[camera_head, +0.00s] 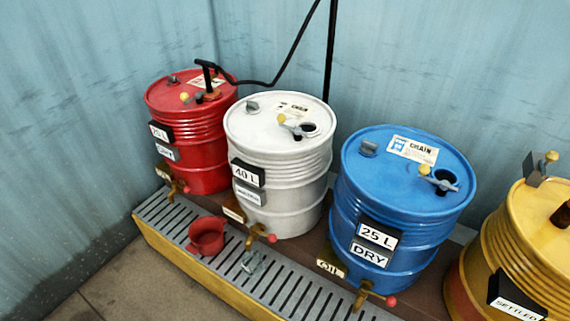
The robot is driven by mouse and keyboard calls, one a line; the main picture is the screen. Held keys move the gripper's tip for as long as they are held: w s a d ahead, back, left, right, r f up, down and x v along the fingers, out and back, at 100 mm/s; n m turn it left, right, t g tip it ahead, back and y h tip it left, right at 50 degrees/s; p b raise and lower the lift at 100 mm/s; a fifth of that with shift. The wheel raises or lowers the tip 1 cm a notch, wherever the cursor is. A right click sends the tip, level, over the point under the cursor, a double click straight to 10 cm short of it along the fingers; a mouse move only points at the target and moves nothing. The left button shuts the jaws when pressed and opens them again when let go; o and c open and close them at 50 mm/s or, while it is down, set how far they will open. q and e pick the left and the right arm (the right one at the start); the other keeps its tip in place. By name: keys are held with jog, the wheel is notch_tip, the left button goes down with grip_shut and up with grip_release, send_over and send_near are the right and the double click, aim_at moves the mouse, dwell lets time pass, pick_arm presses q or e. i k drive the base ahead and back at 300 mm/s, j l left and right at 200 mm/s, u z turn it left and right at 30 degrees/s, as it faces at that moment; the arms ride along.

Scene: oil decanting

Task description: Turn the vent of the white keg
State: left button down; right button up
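The white keg (285,190) stands between the red keg and the blue keg, with a "40 L" label on its front. Its vent seems to be the small grey knob (252,106) on the left of its top. A dark open hole (309,130) is on the right of the top, and a lever with a yellow ball end (283,118) lies beside it. A brass tap with a red knob (271,239) is low on its front. Neither of my grippers is in view.
The red keg (205,150) holds a black pump with a hose running up the wall. The blue keg (395,215) and yellow keg (535,240) stand to the right. Floor is clear at lower left.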

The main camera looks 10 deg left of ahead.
aim_at(251, 105)
jog(key=z, duration=0.2)
jog(key=j+z, duration=0.9)
jog(key=j, duration=0.2)
